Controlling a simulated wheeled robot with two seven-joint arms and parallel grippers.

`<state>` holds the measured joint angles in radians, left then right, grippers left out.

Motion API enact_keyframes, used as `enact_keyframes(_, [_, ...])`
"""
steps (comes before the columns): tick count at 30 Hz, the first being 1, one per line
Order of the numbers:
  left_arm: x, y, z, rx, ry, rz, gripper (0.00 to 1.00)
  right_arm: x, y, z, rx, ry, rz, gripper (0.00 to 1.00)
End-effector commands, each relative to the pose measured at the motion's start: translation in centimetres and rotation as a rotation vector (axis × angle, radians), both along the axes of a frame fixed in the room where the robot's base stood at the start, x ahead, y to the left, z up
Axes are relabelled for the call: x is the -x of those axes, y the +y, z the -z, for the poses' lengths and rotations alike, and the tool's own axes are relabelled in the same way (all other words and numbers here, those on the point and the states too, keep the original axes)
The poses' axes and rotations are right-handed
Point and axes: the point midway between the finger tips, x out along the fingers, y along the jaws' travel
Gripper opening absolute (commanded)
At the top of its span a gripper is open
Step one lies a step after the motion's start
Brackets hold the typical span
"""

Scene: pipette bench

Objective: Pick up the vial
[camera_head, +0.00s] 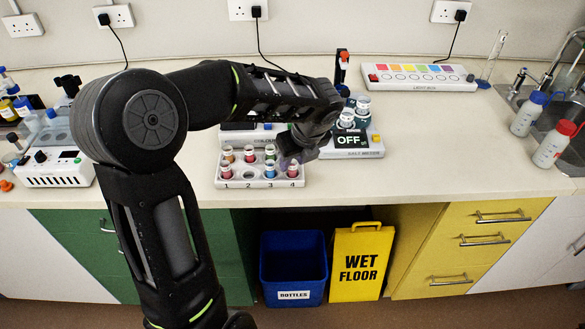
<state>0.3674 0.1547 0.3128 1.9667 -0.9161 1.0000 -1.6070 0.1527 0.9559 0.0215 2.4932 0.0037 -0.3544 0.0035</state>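Several small capped vials stand in a white rack (259,184) numbered 1 to 4 on the bench. In its front row are a red vial (225,170), a blue vial (270,170) and a red vial (292,171); the hole by number 2 looks empty. Behind them are more vials, including a green-topped vial (270,153). My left gripper (291,150) points down over the rack's back right corner, close behind the front right red vial. Its fingers are dark and small, so I cannot tell whether they are open or what lies between them. My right gripper is out of view.
A mixer (358,147) reading OFF stands right behind the rack, holding vials. A light box (415,79) is at the back. Wash bottles (528,114) stand by the sink at right. The bench's right middle is clear. A blue bottles bin (293,258) is below.

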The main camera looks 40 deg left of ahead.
Motion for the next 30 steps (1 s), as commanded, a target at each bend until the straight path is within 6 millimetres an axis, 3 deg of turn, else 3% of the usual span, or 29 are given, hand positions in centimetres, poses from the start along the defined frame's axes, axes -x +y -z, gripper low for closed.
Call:
enact_keyframes(5, [-0.20,0.50,1.32,0.000,0.000,-0.001,0.33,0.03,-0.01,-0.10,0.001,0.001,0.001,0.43])
enact_keyframes(22, [-0.22,0.49,1.30,0.000,0.000,-0.001,0.33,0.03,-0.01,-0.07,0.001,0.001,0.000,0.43])
enact_keyframes(30, [-0.22,0.49,1.29,0.000,0.000,-0.001,0.11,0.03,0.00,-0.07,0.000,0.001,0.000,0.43])
